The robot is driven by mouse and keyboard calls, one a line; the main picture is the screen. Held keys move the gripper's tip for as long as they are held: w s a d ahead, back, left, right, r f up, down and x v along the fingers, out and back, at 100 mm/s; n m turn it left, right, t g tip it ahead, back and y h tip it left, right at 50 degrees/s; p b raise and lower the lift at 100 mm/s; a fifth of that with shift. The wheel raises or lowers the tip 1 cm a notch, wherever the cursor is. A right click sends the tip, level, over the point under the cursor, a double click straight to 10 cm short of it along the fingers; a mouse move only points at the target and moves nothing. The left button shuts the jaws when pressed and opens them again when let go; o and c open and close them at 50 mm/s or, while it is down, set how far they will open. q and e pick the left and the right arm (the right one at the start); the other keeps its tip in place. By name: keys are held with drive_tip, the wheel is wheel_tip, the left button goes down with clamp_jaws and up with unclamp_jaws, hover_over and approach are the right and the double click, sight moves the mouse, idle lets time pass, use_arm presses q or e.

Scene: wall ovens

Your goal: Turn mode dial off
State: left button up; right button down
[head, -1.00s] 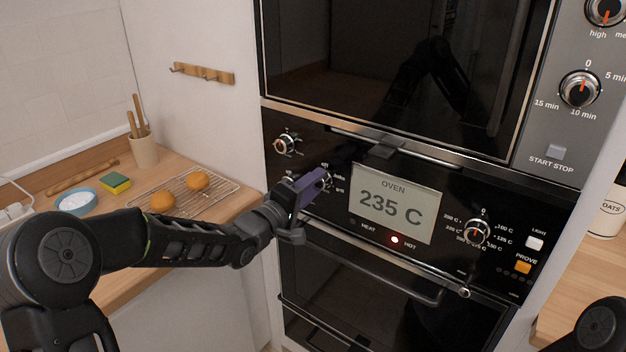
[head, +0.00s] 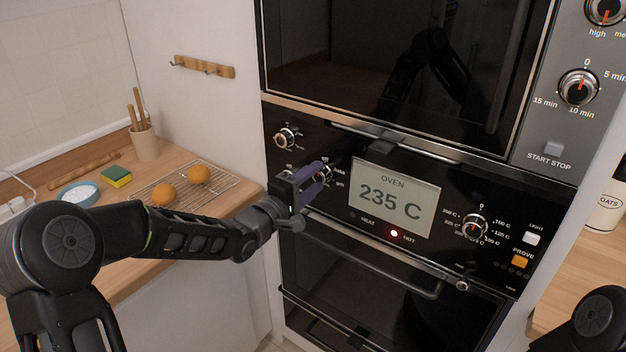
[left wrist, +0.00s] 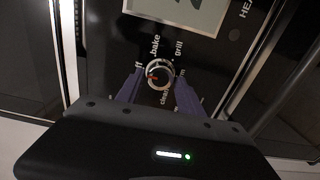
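The mode dial (head: 322,172) is a round silver-rimmed knob on the black oven panel, left of the display. In the left wrist view the mode dial (left wrist: 159,75) shows a red mark, with labels reading bake, grill and, partly cut off, others around it. My left gripper (head: 308,184) is at the panel, just in front of the dial. In the left wrist view its purple fingers (left wrist: 158,88) are apart, one on each side of the dial. I cannot tell whether they touch it. My right gripper is out of view.
The lit display (head: 395,200) reads 235 C, right of the mode dial. Another knob (head: 286,138) is up left and the temperature dial (head: 474,226) is on the right. The lower oven handle (head: 385,268) juts out below. A counter with a cooling rack (head: 225,192) stands left.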

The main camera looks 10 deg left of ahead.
use_arm(q)
drive_tip(key=shift+o, duration=1.4)
drive_tip(key=b+v, duration=0.1)
drive_tip(key=v, duration=0.7)
